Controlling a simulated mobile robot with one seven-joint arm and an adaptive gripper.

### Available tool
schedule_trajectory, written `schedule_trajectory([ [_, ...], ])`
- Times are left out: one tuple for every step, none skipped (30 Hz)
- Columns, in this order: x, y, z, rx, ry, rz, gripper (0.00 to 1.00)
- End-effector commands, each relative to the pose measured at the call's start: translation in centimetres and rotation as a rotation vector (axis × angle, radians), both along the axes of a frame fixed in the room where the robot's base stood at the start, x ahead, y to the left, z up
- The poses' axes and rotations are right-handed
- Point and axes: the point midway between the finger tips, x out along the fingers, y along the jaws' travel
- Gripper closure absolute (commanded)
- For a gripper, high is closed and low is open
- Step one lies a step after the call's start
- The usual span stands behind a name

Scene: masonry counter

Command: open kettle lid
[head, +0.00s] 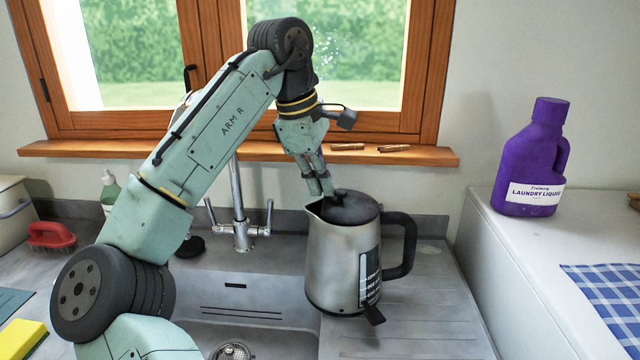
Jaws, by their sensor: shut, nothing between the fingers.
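A steel kettle (335,257) with a black handle on its right stands upright on the sink's drainer, close to the basin. Its black lid (352,209) looks closed on top, and the spout points left. My gripper (327,195) reaches down from above at the lid's back left edge. Its fingers are shut with nothing between them. The fingertips are at or very near the lid; I cannot tell whether they touch it. The fingers hide a small part of the lid's back left side.
A tap (241,225) stands behind the basin (255,337), left of the kettle. A purple laundry bottle (532,160) stands on the white surface at right. A red brush (51,236) and a yellow sponge (21,339) lie at left. The ribbed drainer (433,305) right of the kettle is clear.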

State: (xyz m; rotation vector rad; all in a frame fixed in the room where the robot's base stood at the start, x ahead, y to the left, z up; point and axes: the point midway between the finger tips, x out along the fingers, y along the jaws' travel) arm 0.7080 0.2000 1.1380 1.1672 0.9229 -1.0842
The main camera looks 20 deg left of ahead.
Motion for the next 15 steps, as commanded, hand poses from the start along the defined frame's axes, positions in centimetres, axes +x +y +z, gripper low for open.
schedule_trajectory([
  [0.0,-0.2,0.2,0.0,-0.001,-0.002,1.0],
  [0.1,-0.2,0.4,0.0,-0.001,-0.002,1.0],
  [0.1,-0.3,0.6,-0.001,-0.002,-0.002,1.0],
  [0.1,-0.4,0.8,-0.001,-0.003,-0.003,1.0],
  [0.1,-0.5,0.9,-0.001,-0.003,-0.003,1.0],
  [0.2,-0.7,1.2,-0.001,-0.002,-0.004,1.0],
  [0.2,-0.8,1.4,-0.001,-0.002,-0.004,1.0],
  [0.2,-0.9,1.7,-0.001,-0.002,-0.004,1.0],
  [0.3,-1.1,2.0,-0.001,-0.003,-0.004,1.0],
  [0.3,-1.3,2.3,-0.001,-0.003,-0.004,1.0],
  [0.4,-1.5,2.6,-0.001,-0.003,-0.004,1.0],
  [0.5,-1.8,2.9,0.0,-0.003,-0.004,1.0],
  [0.5,-1.9,3.2,0.0,-0.003,-0.003,1.0],
  [0.5,-2.1,3.4,0.001,-0.002,-0.003,1.0],
  [0.6,-2.4,3.7,0.001,-0.001,-0.003,1.0],
])
